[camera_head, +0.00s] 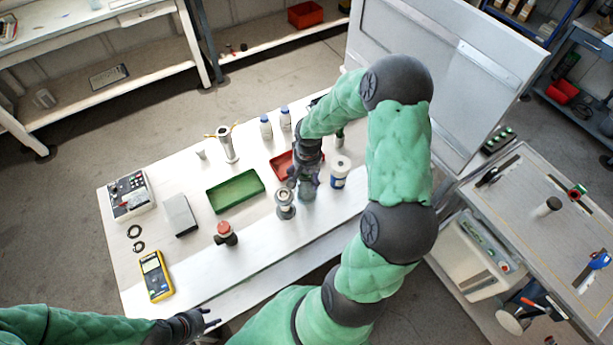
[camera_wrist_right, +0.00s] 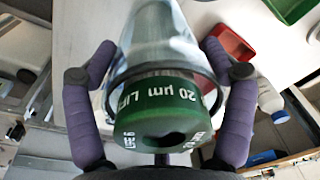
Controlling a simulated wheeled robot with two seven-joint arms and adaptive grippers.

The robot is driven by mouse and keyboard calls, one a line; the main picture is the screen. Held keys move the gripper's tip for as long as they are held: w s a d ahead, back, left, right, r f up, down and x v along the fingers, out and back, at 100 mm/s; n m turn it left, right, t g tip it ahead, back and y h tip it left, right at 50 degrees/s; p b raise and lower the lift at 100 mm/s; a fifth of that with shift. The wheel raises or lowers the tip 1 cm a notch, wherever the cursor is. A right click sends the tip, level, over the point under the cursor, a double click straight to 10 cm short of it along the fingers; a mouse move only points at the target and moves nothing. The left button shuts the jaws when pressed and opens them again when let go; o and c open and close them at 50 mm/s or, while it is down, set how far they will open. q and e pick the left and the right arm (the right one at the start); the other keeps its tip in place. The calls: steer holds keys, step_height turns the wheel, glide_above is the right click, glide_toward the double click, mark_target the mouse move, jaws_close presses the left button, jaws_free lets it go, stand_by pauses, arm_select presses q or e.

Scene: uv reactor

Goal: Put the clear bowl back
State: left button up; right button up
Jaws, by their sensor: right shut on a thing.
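The clear bowl (camera_wrist_right: 150,35) is a transparent cylinder in my right wrist view. A green end cap (camera_wrist_right: 160,112) printed "20 µm" shows at its near end. My right gripper (camera_wrist_right: 160,95) has its purple fingers on both sides of the bowl and is shut on it. In the head view, the right gripper (camera_head: 305,180) is over the middle-right of the white table, and the bowl is small and partly hidden there. I cannot tell whether the bowl touches anything below. My left gripper (camera_head: 208,319) is open and empty at the table's front edge.
On the table, a grey round fitting (camera_head: 285,205) stands just left of the right gripper. A red tray (camera_head: 281,166), a green tray (camera_head: 236,191) and two white bottles (camera_head: 266,127) are near. The table's front right is clear.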

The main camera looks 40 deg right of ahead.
steer(key=shift+f, duration=0.5)
steer(key=o, duration=1.6)
steer(key=shift+c, duration=0.2)
